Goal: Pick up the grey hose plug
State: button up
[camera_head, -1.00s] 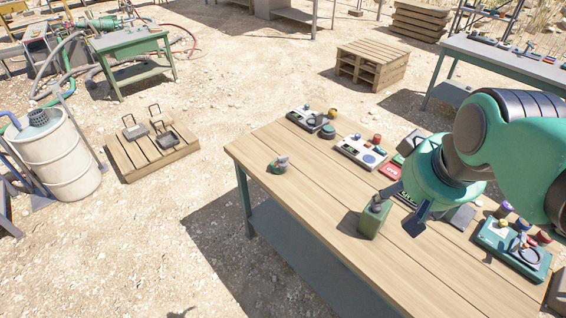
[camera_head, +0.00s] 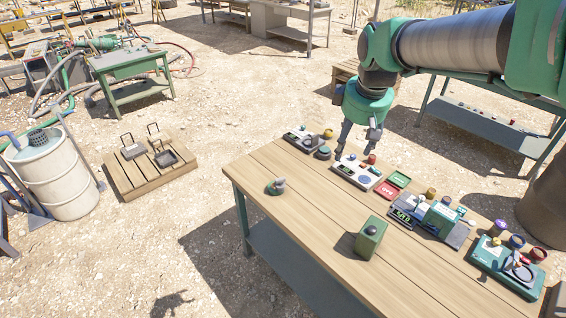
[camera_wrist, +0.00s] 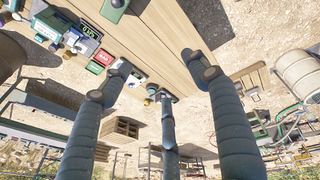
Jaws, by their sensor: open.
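A small grey and green piece (camera_head: 275,186) sits alone near the table's left end; it may be the grey hose plug, but it is too small to be sure. A green box (camera_head: 370,236) with a dark grey knob on its side stands nearer the front. My gripper (camera_head: 357,146) is open, fingers down, above the table's far edge by the white-topped scale (camera_head: 351,172). In the wrist view my gripper (camera_wrist: 155,82) shows its fingers spread with nothing between them. The small piece is not clearly seen there.
The wooden table (camera_head: 300,222) has bare planks along its near side. Several instruments line its far side, with a teal device (camera_head: 506,262) at the right. A pallet (camera_head: 150,172), a white barrel (camera_head: 60,178) and a green bench (camera_head: 132,70) stand on the ground.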

jog(key=w+a+f+n+g+p, duration=0.1)
jog(key=w+a+f+n, duration=0.15)
jog(key=w, duration=0.35)
jog(key=w+a+f+n+p, duration=0.1)
jog(key=w+a+f, duration=0.15)
jog(key=w, duration=0.35)
jog(key=n+g+p, duration=0.2)
jog(key=n+p, duration=0.3)
jog(key=n, duration=0.5)
send_over(280, 179)
notch_tip(280, 179, down, 26)
jog(key=shift+w+d+f, duration=0.15)
jog(key=shift+f, duration=0.15)
jog(key=shift+f+p, duration=0.4)
jog(key=shift+f, duration=3.75)
jog(key=shift+f, duration=0.15)
jog(key=shift+f+p, duration=0.4)
jog(key=shift+f, duration=2.05)
